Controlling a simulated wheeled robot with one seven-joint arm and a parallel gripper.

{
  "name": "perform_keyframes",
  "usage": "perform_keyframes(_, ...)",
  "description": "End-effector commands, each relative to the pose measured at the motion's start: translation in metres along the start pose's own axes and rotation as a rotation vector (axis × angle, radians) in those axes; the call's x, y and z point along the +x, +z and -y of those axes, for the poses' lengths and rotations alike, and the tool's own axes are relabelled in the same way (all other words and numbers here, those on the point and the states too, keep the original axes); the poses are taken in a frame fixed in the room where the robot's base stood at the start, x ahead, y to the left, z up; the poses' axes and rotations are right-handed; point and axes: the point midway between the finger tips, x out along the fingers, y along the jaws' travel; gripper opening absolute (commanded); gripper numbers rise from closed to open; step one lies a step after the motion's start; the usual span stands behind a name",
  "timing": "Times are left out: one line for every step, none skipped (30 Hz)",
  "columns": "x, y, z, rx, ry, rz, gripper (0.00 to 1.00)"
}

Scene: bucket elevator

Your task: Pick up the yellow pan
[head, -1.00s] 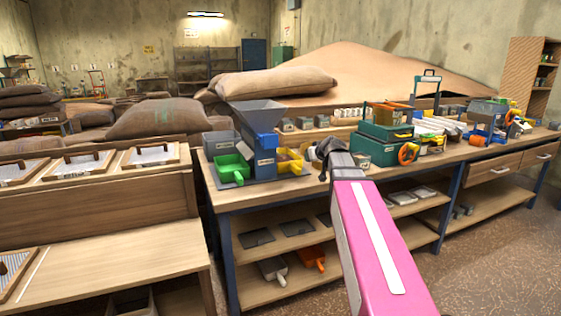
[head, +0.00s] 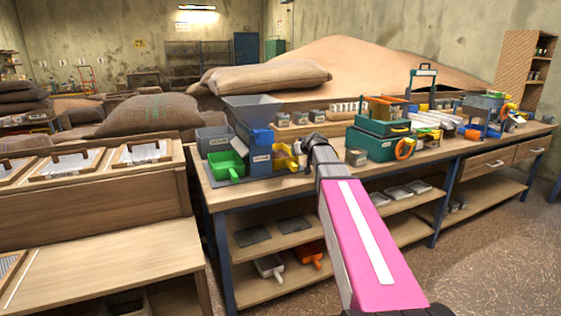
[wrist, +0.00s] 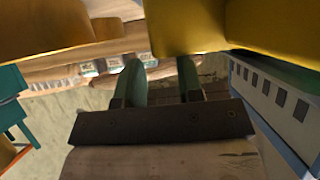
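The yellow pan (head: 283,157) sits on the bench at the right side of the grey-and-blue hopper machine. Its right part is close to my gripper (head: 304,152), which partly hides it. In the wrist view, a large yellow surface (wrist: 275,32), which looks like the pan, fills the upper right, with a yellow block extending to the top middle. My gripper's two fingers (wrist: 162,80) stand apart with an open gap and nothing visible between them. They are just below the yellow block in the picture; I cannot tell whether they touch it.
The hopper machine (head: 262,138) stands left of my gripper, with a green pan (head: 226,165) at its front. A green toolbox (head: 378,142) and small cans (head: 356,157) stand to the right. A lower shelf holds a white pan (head: 269,266) and an orange pan (head: 308,252).

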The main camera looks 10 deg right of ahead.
Motion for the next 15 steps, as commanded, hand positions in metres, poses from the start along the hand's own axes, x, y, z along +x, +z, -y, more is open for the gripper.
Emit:
perform_keyframes(0.011,-0.002,-0.002,0.000,-0.001,0.001,0.34)
perform_keyframes(0.015,-0.002,-0.003,0.000,-0.001,0.001,0.34)
perform_keyframes(0.021,-0.001,-0.002,0.000,-0.001,0.002,0.34)
perform_keyframes(0.025,-0.001,-0.002,0.000,-0.001,0.001,0.34)
perform_keyframes(0.028,-0.001,-0.002,0.000,-0.001,0.001,0.34)
perform_keyframes(0.031,-0.001,-0.002,0.000,-0.001,0.000,0.34)
perform_keyframes(0.032,-0.001,-0.002,0.000,-0.001,0.000,0.34)
perform_keyframes(0.033,-0.001,-0.002,0.000,0.000,0.000,0.34)
perform_keyframes(0.033,-0.001,-0.001,0.000,0.000,-0.001,0.34)
perform_keyframes(0.033,-0.001,-0.001,0.000,0.000,-0.001,0.34)
perform_keyframes(0.032,-0.001,-0.001,0.000,0.000,-0.001,0.34)
perform_keyframes(0.032,0.000,-0.001,0.000,0.000,-0.001,0.34)
perform_keyframes(0.032,0.000,-0.001,0.000,0.000,-0.001,0.34)
perform_keyframes(0.032,0.000,-0.001,0.000,0.000,-0.001,0.31)
perform_keyframes(0.032,0.000,-0.001,0.000,0.000,-0.001,0.18)
